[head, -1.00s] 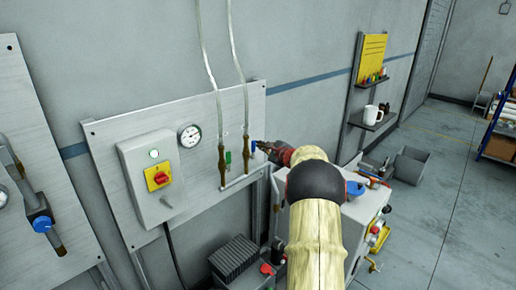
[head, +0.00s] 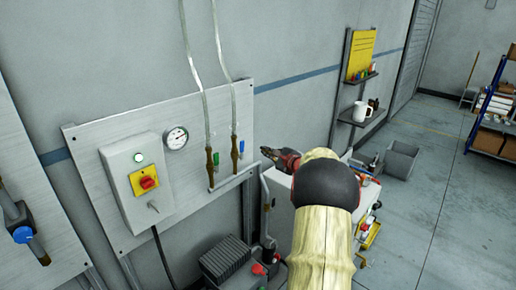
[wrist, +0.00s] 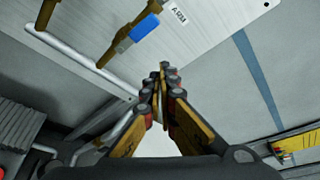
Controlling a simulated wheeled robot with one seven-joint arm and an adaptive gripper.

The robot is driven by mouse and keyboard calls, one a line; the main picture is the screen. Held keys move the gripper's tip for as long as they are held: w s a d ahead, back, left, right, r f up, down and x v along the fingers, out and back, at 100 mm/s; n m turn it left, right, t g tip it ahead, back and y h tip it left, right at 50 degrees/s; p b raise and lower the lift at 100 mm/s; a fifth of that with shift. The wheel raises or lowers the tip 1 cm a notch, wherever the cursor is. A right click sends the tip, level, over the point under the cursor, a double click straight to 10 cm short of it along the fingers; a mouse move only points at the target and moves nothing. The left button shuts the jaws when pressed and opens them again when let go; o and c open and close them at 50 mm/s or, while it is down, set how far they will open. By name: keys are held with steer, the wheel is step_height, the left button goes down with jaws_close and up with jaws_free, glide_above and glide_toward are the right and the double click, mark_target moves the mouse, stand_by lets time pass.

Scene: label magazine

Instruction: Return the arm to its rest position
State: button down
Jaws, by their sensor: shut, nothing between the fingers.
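My gripper (head: 266,152) is at the end of my arm, to the right of the wall panel in the head view. In the wrist view its two fingers (wrist: 163,72) meet at the tips, shut and empty. The blue valve handle (head: 241,147) is on the right pipe of the panel, left of my gripper and apart from it. It also shows in the wrist view (wrist: 145,27), beside a small white label (wrist: 179,13). A green handle (head: 216,158) is on the left pipe. My forearm hides part of the white cabinet.
A grey switch box (head: 137,180) with a red and yellow knob and a gauge (head: 176,137) are on the panel (head: 90,150). The white cabinet (head: 280,195) stands below my gripper. A shelf with a white mug (head: 361,111) hangs at right. Open floor (head: 440,200) lies further right.

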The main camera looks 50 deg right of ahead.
steer(key=shift+s+a, duration=0.2)
steer(key=shift+s, duration=0.15)
stand_by(0.4)
steer(key=s+a+f+n+g+y, duration=0.2)
steer(key=a+f+n+y, duration=0.2)
steer(key=a+f, duration=0.4)
steer(key=s+a+n+g+y, duration=0.2)
steer(key=a+n+g, duration=0.15)
steer(key=a, duration=0.75)
steer(key=s+a+n+g+y, duration=0.2)
steer(key=a+n, duration=0.3)
steer(key=a, duration=0.6)
steer(key=s+a+r+n, duration=0.3)
steer(key=s+a+n, duration=0.2)
steer(key=a, duration=0.5)
steer(key=s+a+r+n+g+h+p, duration=0.1)
steer(key=s+a+r+n, duration=0.3)
steer(key=a, duration=0.6)
steer(key=s+a+r+n+h, duration=0.1)
steer(key=s+a+r+n, duration=0.3)
steer(key=s+a+n, duration=0.4)
steer(key=a, duration=0.3)
steer(key=shift+r, duration=0.15)
steer(key=shift+s+n, duration=0.1)
steer(key=shift+n, duration=0.15)
